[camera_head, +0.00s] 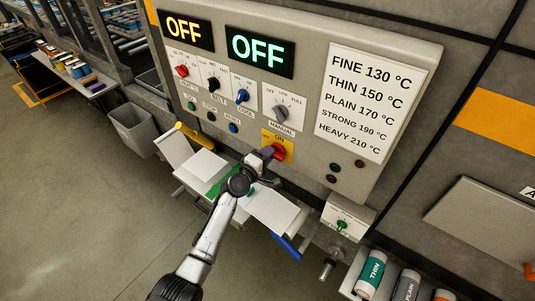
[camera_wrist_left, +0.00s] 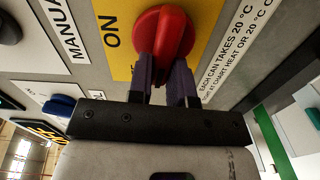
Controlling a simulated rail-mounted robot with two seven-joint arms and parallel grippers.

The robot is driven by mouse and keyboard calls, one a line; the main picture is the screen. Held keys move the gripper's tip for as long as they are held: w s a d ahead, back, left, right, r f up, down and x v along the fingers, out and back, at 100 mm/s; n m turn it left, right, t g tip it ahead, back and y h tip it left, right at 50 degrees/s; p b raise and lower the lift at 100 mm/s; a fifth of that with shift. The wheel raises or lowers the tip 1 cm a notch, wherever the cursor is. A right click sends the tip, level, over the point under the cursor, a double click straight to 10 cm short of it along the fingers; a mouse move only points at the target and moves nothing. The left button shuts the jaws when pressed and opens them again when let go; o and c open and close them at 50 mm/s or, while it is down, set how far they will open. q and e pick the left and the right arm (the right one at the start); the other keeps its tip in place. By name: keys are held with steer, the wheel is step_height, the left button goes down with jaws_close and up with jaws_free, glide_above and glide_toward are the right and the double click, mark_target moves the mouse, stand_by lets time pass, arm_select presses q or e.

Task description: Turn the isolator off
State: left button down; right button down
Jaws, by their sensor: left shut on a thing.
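The isolator is a red rotary knob (camera_head: 279,151) on a yellow plate (camera_head: 288,142) marked ON, low on the grey control panel. The knob also shows large in the left wrist view (camera_wrist_left: 166,32). My left gripper (camera_head: 267,156) is at the knob, with its two dark fingers (camera_wrist_left: 163,72) on either side of the knob's grip, shut on it. The fingers hide part of the knob and plate. My right gripper is in neither view.
Two displays above, one orange (camera_head: 185,29) and one green (camera_head: 260,50), both read OFF. A grey MANUAL knob (camera_head: 281,112) and several smaller knobs and buttons are close by. White trays (camera_head: 272,209) jut out below the panel. A temperature chart (camera_head: 370,100) is at right.

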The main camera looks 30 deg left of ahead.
arm_select(q)
steer(key=shift+f+n, duration=0.1)
steer(key=shift+n, duration=0.5)
steer(key=c, duration=1)
jaws_free()
steer(key=shift+c, duration=0.2)
steer(key=s+a, duration=0.2)
steer(key=s, duration=1.1)
steer(key=shift+s+a+p, duration=0.2)
steer(key=shift+s+p, duration=0.1)
steer(key=shift+s, duration=0.05)
